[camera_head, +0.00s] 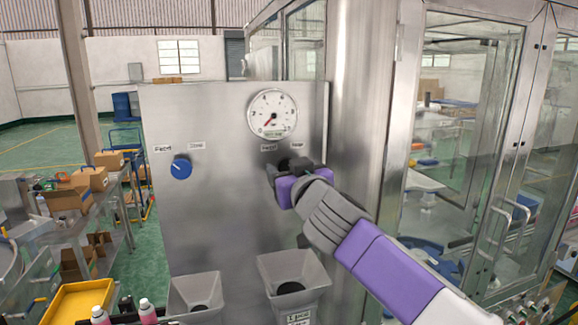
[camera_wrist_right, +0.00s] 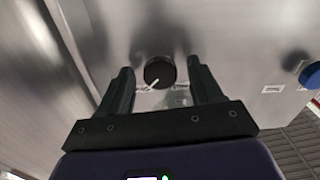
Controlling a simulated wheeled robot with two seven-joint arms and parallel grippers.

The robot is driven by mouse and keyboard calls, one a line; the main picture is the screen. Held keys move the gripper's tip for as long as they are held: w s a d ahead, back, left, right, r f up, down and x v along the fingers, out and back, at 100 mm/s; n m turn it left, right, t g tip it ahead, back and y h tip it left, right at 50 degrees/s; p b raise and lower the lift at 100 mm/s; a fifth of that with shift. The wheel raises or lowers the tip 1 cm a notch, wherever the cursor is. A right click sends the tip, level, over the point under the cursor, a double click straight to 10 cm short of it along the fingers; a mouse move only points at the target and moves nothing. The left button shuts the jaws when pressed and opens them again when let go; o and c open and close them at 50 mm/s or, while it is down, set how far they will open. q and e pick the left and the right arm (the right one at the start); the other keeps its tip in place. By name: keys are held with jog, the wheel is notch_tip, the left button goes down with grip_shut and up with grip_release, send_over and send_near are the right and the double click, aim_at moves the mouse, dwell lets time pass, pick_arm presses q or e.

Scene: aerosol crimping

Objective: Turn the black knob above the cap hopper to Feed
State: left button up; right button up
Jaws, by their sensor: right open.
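The black knob (camera_wrist_right: 159,72) with a white pointer line shows in the right wrist view, on the steel panel (camera_head: 225,215). It sits between the two fingers of my right gripper (camera_wrist_right: 162,80), which are open with a gap on each side. In the head view my right gripper (camera_head: 278,176) is at the panel below the gauge and mostly covers the knob. Small labels (camera_head: 269,148) sit just above it; the text is hard to read. The right hopper (camera_head: 292,270) is on the panel below. My left gripper is not in view.
A blue knob (camera_head: 181,167) is on the panel to the left, and a round gauge (camera_head: 272,115) is above my gripper. A second hopper (camera_head: 195,292) is at lower left. A yellow tray (camera_head: 75,300) and pink bottles (camera_head: 147,309) are at bottom left. Glass doors stand at right.

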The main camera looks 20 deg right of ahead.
jog(key=shift+w, duration=0.15)
jog(key=c, duration=1.1)
jog(key=shift+o, duration=0.2)
jog(key=shift+n, duration=0.4)
jog(key=n, duration=0.2)
jog(key=shift+n+b, duration=0.35)
jog(key=shift+n, duration=0.05)
jog(key=n, duration=0.4)
jog(key=shift+n, duration=0.3)
jog(key=n, duration=0.4)
jog(key=shift+r+p, duration=0.1)
jog(key=shift+p, duration=0.3)
jog(key=n+p, duration=0.1)
jog(key=n, duration=0.4)
jog(key=shift+d+n, duration=0.1)
jog(key=shift+n, duration=0.3)
